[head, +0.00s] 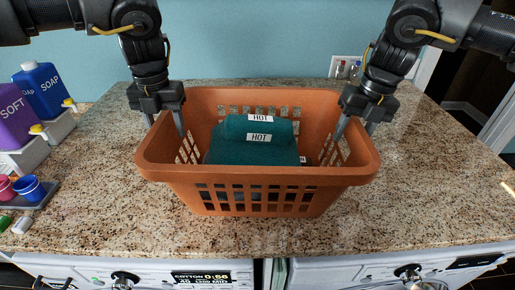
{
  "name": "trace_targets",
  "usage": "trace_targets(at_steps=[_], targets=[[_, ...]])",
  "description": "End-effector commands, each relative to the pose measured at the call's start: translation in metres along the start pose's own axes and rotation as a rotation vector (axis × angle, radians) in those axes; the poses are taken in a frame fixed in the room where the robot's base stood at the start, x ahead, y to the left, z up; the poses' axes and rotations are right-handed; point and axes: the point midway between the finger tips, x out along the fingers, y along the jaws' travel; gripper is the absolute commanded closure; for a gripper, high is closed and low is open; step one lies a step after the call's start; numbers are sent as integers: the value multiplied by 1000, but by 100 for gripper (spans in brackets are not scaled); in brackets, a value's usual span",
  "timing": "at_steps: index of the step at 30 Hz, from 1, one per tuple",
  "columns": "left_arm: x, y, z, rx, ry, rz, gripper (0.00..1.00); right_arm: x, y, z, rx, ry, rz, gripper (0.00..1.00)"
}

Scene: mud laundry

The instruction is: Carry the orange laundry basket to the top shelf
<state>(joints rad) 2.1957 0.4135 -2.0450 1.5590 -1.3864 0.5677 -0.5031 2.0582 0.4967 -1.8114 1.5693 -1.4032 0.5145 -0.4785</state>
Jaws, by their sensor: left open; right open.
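The orange laundry basket (262,178) stands upright on the speckled granite counter in the middle of the head view. Folded teal towels (230,155) labelled "HOT" lie inside it. My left gripper (165,125) is at the basket's left wall, pointing down, with a finger on the inner side of the rim. My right gripper (356,127) is at the right wall in the same way, with fingers on either side of the rim. Both are open. Whether the fingers touch the walls I cannot tell. No shelf is in view.
A blue soap bottle (41,88), a purple "SOFT" bottle (15,118) and a tray with small cups (30,190) stand at the left. Two white machines (340,272) are below the counter's front edge. The counter right of the basket is clear. A wall outlet (345,67) is behind.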

Motion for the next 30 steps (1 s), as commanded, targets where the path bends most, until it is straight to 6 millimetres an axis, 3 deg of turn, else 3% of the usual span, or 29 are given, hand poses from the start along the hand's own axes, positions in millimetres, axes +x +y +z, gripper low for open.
trace_targets(at_steps=[3,14,30], targets=[[0,0,0,-1,0,0,52,0,0,0,-1,0,0,56],[0,0,0,-1,0,0,99,0,0,0,-1,0,0,100],[-6,1,0,-1,-2,1,100,-6,1,0,0,-2,0,100]])
